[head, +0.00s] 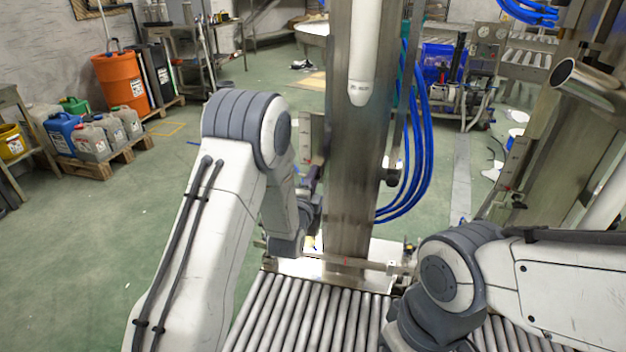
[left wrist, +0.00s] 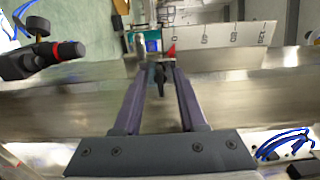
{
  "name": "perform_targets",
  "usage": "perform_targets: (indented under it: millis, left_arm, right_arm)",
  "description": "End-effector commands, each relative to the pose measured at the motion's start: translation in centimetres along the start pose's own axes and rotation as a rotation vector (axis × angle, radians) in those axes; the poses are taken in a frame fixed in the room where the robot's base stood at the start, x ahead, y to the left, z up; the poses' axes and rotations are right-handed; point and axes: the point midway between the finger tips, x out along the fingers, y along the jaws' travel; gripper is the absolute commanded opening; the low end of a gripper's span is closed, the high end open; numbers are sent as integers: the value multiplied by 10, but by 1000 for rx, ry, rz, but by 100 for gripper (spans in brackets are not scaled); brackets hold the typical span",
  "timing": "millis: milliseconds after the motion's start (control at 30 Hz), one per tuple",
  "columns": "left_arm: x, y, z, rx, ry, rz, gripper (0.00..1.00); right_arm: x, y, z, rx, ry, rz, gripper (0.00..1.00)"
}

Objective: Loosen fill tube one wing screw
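A small black wing screw (left wrist: 160,78) shows in the left wrist view, just below the end of a white ruled scale. My left gripper (left wrist: 157,66) has its two purple fingers apart, one on each side of the screw. A gap shows between the fingers and the screw; whether the tips touch it I cannot tell. In the head view my left gripper (head: 314,182) is at the left side of the steel column (head: 352,190), and the screw is hidden there. The fill tube (head: 362,50) hangs pale and upright before the column. My right gripper is out of view.
A roller conveyor (head: 300,315) lies below the column. Blue hoses (head: 424,150) hang to its right. Green floor is open at left.

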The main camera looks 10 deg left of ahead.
Motion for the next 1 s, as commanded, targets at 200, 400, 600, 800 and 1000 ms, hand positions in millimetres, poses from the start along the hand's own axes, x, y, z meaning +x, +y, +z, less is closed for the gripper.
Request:
perform_targets:
  millis: [200,400,600,800,1000]
  left_arm:
    - [1,-1,0,0,-1,-4,0]
    - [2,0,0,-80,-1,-6,0]
    - [2,0,1,-326,-1,-7,0]
    - [2,-2,1,-390,-1,-6,0]
    - [2,-2,1,-411,-1,-7,0]
  right_arm:
    - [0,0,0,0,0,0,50]
    - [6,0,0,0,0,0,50]
    - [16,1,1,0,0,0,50]
    - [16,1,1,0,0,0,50]
    - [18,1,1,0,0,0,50]
